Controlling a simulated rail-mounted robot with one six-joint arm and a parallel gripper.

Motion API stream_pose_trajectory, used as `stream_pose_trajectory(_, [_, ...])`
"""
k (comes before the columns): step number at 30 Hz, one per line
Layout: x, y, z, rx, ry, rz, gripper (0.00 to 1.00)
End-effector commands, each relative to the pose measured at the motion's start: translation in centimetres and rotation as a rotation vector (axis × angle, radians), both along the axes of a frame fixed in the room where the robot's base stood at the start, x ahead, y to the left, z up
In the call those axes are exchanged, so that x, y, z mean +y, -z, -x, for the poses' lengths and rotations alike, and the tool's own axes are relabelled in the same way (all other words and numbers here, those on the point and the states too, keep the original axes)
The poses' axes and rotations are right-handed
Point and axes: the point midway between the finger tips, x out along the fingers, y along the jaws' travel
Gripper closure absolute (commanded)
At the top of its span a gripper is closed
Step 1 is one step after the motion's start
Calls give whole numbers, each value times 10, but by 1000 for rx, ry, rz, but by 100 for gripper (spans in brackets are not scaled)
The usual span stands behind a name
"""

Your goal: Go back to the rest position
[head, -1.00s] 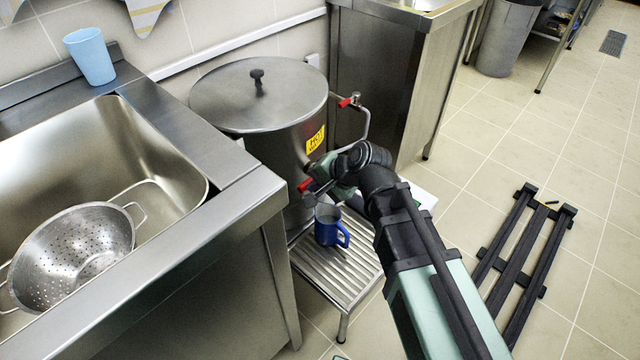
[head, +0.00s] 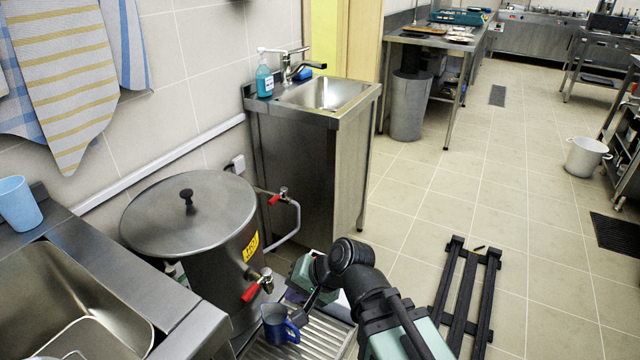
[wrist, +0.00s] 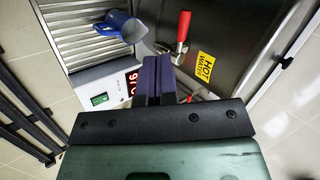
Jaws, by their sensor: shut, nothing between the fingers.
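My gripper (head: 296,295) is shut and empty, to the right of the pot's lower tap. Its dark purple fingers lie together in the wrist view (wrist: 158,75). The large steel pot (head: 190,215) has a lid and a yellow hot-water label (head: 251,247). The red handle (head: 250,292) of its lower tap is apart from my fingers in the head view. A blue mug (head: 274,322) stands below that tap on a ribbed metal stand (head: 325,335). The mug also shows in the wrist view (wrist: 122,27).
A white box with a red display (wrist: 108,88) is close to my fingers. A steel sink unit (head: 300,170) stands behind the pot, and another sink (head: 60,300) is at left. A black slatted rack (head: 468,295) lies on the floor at right. Open floor stretches beyond it.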

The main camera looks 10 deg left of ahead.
Motion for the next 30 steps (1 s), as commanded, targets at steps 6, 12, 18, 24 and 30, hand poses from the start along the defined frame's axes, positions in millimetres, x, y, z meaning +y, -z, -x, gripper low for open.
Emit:
stream_pose_trajectory(6, [-112, 34, -9, -69, -241, 440, 100])
stream_pose_trajectory(12, [-236, 40, -19, 28, -176, 683, 100])
stream_pose_trajectory(18, [-277, -19, -21, 61, -81, 695, 100])
stream_pose_trajectory(24, [-276, -100, -21, 59, -81, 693, 100])
stream_pose_trajectory(30, [-276, -191, -21, 59, -81, 693, 100])
